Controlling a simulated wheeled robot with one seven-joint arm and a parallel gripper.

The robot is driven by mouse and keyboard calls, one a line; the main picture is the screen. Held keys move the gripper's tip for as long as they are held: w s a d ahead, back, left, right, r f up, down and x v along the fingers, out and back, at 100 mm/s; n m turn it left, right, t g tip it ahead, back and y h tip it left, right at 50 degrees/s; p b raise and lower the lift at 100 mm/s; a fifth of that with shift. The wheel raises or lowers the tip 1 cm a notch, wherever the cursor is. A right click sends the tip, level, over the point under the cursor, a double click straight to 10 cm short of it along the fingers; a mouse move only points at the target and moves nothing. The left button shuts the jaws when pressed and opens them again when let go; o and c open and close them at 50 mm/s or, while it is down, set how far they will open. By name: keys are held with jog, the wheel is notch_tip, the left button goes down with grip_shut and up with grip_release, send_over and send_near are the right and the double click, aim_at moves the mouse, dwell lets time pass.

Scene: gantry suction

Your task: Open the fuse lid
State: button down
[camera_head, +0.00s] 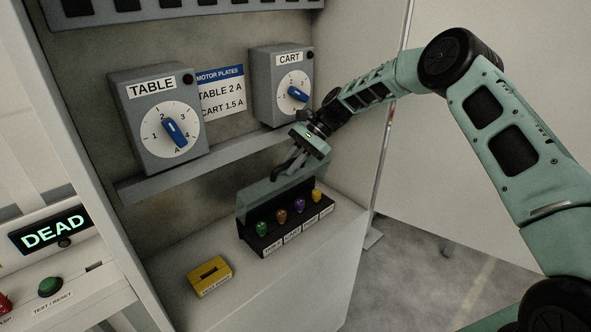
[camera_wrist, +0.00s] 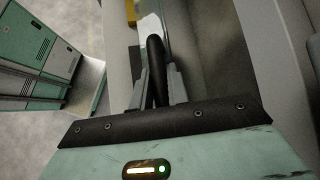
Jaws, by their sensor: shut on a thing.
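The fuse box (camera_head: 262,243) is a black tray on the white ledge, with several coloured fuses in a row: green, orange, purple and yellow. Its see-through lid (camera_head: 262,196) stands raised behind and above the fuses, and the fuses show uncovered in front of it. My gripper (camera_head: 291,166) is at the lid's upper edge, coming from the upper right. In the wrist view my gripper (camera_wrist: 156,88) is shut on a dark bar (camera_wrist: 155,62), which looks like the lid's handle. The lid's hinge cannot be made out.
A yellow block (camera_head: 209,275) with a slot lies on the ledge at front left. Above are a TABLE dial box (camera_head: 152,118) and a CART dial box (camera_head: 282,88) on a grey shelf (camera_head: 190,170). A panel at left shows DEAD (camera_head: 53,230).

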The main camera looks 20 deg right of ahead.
jog(key=shift+w+a+r, duration=0.2)
jog(key=shift+w+a, duration=0.15)
jog(key=shift+w, duration=0.4)
jog(key=c, duration=1.4)
grip_release()
jog(key=shift+o, duration=0.2)
